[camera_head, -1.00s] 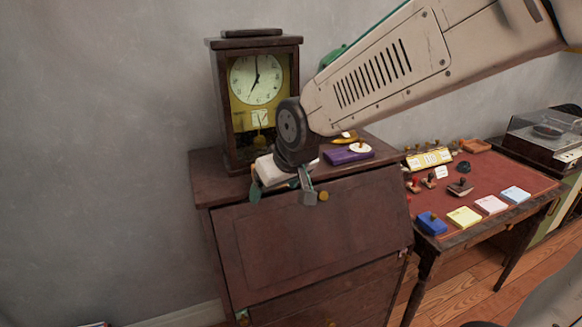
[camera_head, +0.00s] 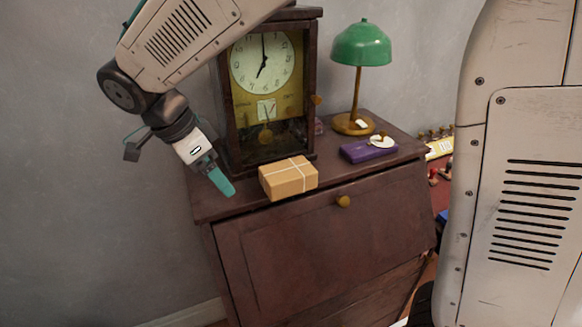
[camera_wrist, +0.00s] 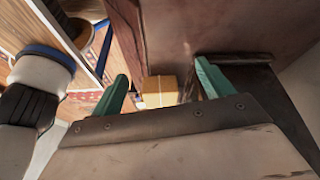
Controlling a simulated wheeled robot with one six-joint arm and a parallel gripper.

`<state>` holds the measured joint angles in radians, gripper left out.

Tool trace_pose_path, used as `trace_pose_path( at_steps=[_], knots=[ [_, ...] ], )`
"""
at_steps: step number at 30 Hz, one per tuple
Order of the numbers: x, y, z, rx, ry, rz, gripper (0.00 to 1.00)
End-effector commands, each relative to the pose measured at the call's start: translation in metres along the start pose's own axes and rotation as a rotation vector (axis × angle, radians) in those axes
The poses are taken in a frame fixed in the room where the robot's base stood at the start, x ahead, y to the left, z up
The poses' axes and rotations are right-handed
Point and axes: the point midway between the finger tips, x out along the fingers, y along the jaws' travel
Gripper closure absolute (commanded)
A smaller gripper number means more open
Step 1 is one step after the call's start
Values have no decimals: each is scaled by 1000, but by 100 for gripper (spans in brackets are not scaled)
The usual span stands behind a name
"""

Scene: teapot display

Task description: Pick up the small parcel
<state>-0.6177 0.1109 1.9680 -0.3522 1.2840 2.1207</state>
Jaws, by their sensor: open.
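The small parcel (camera_head: 289,178) is a tan box tied with white string. It sits on the front edge of the brown desk top (camera_head: 222,207), in front of the clock. My gripper (camera_head: 221,182) hangs left of the parcel, apart from it, with a teal fingertip pointing down and right; the other finger cannot be made out there. In the wrist view my gripper (camera_wrist: 160,88) shows two teal fingers spread wide with nothing held. The parcel (camera_wrist: 160,91) appears between them, farther off.
A tall dark clock (camera_head: 262,95) stands right behind the parcel. A green lamp (camera_head: 361,45) and a purple box (camera_head: 368,149) with a white disc on it stand to the right. The desk's front holds a brass knob (camera_head: 343,201). Bare wall lies left.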

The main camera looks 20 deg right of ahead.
Motion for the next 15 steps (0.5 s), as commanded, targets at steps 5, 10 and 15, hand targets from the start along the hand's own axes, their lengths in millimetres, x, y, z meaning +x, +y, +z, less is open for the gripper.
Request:
trace_pose_path(
  at_steps=[5, 10, 15],
  knots=[
    [6, 5, -18, 167, 17, 30, 21],
    [16, 9, -44, 189, 16, 32, 21],
    [30, 16, -78, 189, 16, 32, 21]
  ],
)
